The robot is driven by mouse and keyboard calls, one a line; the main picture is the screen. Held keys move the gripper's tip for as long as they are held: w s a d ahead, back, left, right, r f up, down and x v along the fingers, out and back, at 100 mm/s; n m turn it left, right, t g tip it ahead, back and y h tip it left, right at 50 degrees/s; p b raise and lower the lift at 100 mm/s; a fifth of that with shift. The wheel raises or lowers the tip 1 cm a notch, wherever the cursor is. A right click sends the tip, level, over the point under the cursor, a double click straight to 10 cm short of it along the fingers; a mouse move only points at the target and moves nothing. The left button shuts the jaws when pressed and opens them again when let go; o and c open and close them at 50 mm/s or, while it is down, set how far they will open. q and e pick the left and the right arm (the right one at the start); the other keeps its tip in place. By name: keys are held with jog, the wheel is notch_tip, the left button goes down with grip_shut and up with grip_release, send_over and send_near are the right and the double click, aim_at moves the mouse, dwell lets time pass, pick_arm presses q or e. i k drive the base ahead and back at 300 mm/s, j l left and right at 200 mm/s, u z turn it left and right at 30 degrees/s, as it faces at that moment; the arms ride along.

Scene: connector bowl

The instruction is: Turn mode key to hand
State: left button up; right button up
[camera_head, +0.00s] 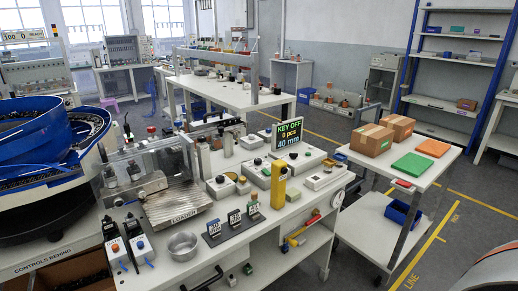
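A display (287,134) stands at the back of the white workbench (262,222) and reads "KEY OFF", "0 pcs" and "40 mm". Several small light control boxes with dark knobs or buttons sit in front of and beside it, among them one at the left (221,188) and one at the right (312,157). I cannot tell which of them carries the mode key; the parts are too small. Neither of my grippers is in view.
A blue bowl feeder (40,135) fills the left side. A clear-covered machine (150,165) labelled "LOADER" stands beside it. A metal bowl (183,246), small label stands (234,219) and a yellow post (278,184) occupy the bench front. A cart with boxes (371,139) stands right.

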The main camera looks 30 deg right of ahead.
aim_at(293, 156)
jog(key=l+u, duration=0.25)
jog(key=l, duration=0.2)
jog(key=l+u, duration=0.25)
jog(key=l, duration=0.25)
jog(key=l+u, duration=0.1)
jog(key=l, duration=0.4)
jog(key=k+l, duration=0.15)
jog(key=l, duration=0.3)
jog(key=l+u, duration=0.15)
jog(key=l, duration=0.35)
jog(key=k+l, duration=0.15)
jog(key=l, duration=0.35)
jog(key=u, duration=0.05)
